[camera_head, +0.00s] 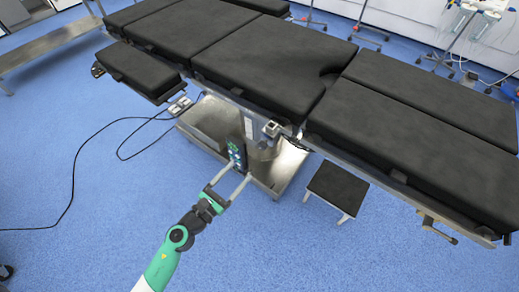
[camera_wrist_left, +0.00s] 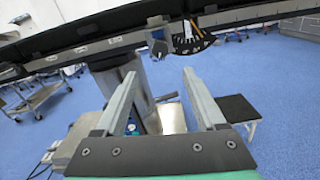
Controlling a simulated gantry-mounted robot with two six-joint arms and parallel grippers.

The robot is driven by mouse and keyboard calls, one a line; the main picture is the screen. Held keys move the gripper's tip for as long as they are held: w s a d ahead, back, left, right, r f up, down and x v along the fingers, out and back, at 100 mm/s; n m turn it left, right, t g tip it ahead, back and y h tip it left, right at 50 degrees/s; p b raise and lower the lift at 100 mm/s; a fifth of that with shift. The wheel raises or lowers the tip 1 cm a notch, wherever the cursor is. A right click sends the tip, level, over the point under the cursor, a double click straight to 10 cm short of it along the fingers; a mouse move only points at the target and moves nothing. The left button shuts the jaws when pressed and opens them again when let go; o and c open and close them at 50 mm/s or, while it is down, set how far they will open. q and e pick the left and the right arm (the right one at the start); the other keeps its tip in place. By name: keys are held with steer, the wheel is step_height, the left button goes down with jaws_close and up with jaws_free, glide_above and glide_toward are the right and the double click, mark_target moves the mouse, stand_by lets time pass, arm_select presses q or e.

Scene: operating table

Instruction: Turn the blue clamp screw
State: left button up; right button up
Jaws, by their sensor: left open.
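My left gripper (camera_head: 238,168) reaches in from the bottom of the head view, with its two long fingers apart and nothing between them. In the left wrist view the gripper (camera_wrist_left: 160,74) points toward the side rail of the operating table. A small clamp (camera_head: 271,129) sits on the table's side rail, above and to the right of the fingertips in the head view. In the wrist view the clamp (camera_wrist_left: 160,47) shows beyond the gap between the fingers, with a bluish part beside a dark dial. The screw itself is too small to tell clearly. My right gripper is not in view.
The black-padded operating table (camera_head: 265,60) crosses the head view above its metal base (camera_head: 208,124). A black-topped stool (camera_head: 337,187) stands to the right. A black cable (camera_head: 75,165) lies on the open blue floor at left.

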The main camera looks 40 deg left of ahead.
mark_target(261, 148)
arm_select(q)
steer(key=w, duration=0.3)
steer(key=w+a, duration=0.1)
steer(key=w, duration=0.7)
steer(key=shift+a, duration=0.3)
jaws_close()
